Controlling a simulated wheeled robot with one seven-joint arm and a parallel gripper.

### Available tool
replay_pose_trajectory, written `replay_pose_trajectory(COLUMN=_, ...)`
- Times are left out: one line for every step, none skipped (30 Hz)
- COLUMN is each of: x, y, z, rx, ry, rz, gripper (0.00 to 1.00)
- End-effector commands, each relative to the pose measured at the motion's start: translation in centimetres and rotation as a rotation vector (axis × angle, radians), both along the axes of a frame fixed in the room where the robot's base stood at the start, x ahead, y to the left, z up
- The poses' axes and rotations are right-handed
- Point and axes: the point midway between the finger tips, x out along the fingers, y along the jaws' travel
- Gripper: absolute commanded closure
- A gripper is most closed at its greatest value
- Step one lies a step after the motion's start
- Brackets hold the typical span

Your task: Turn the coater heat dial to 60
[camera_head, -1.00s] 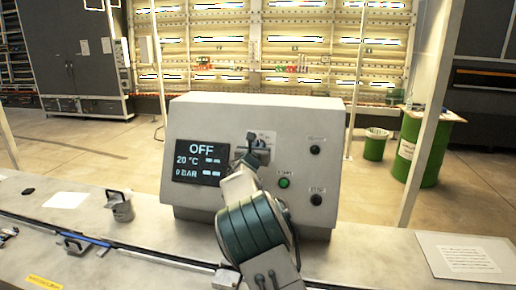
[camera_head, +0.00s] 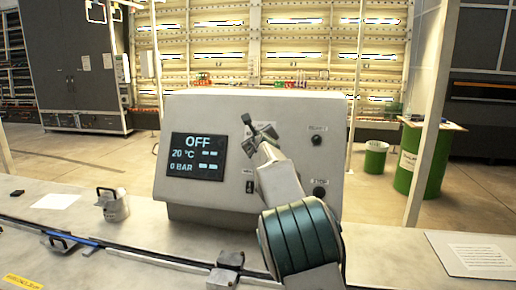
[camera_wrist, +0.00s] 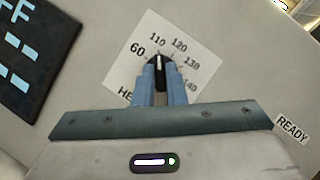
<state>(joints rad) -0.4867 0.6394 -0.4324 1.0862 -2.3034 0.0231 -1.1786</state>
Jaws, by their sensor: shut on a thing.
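The heat dial (camera_wrist: 158,60) is a small black knob with a white mark on a white scale label (camera_wrist: 117,78) on the control box. Its scale reads 60, 110, 120, 130 and 140. The mark points up in the wrist view, near the gap between 110 and 120. My gripper (camera_wrist: 159,70) is shut on the dial, a blue-grey finger on each side, hiding the dial's lower part. In the head view my gripper (camera_head: 259,130) is at the box's front face, right of the display, and hides the dial.
The grey control box (camera_head: 300,103) stands on a bench. Its display (camera_head: 197,157) reads OFF, 20 °C, 0 BAR. Two black knobs (camera_head: 318,140) (camera_head: 319,188) sit at its right.

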Motion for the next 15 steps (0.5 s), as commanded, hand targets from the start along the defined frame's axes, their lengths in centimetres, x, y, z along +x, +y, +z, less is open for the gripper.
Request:
replay_pose_trajectory(x=0.01, y=-0.13, z=-0.13, rx=-0.036, ry=0.004, rz=0.019, gripper=1.00)
replay_pose_trajectory(x=0.03, y=-0.17, z=-0.08, rx=-0.062, ry=0.010, rz=0.031, gripper=1.00)
replay_pose_trajectory(x=0.03, y=-0.16, z=-0.03, rx=-0.095, ry=0.017, rz=0.049, gripper=1.00)
replay_pose_trajectory(x=0.04, y=-0.14, z=0.05, rx=-0.120, ry=0.022, rz=0.062, gripper=1.00)
replay_pose_trajectory(x=0.05, y=-0.16, z=0.12, rx=-0.145, ry=0.026, rz=0.074, gripper=1.00)
replay_pose_trajectory(x=0.06, y=-0.22, z=0.18, rx=-0.179, ry=0.033, rz=0.091, gripper=1.00)
replay_pose_trajectory(x=0.06, y=-0.24, z=0.25, rx=-0.204, ry=0.039, rz=0.103, gripper=1.00)
replay_pose_trajectory(x=0.07, y=-0.25, z=0.34, rx=-0.229, ry=0.043, rz=0.116, gripper=1.00)
replay_pose_trajectory(x=0.08, y=-0.24, z=0.40, rx=-0.262, ry=0.050, rz=0.133, gripper=1.00)
replay_pose_trajectory(x=0.08, y=-0.25, z=0.45, rx=-0.286, ry=0.056, rz=0.146, gripper=1.00)
replay_pose_trajectory(x=0.09, y=-0.27, z=0.51, rx=-0.308, ry=0.060, rz=0.157, gripper=1.00)
replay_pose_trajectory(x=0.10, y=-0.29, z=0.59, rx=-0.340, ry=0.066, rz=0.173, gripper=1.00)
replay_pose_trajectory(x=0.11, y=-0.31, z=0.63, rx=-0.362, ry=0.070, rz=0.184, gripper=1.00)
replay_pose_trajectory(x=0.11, y=-0.30, z=0.65, rx=-0.384, ry=0.075, rz=0.196, gripper=1.00)
replay_pose_trajectory(x=0.13, y=-0.29, z=0.67, rx=-0.412, ry=0.080, rz=0.210, gripper=1.00)
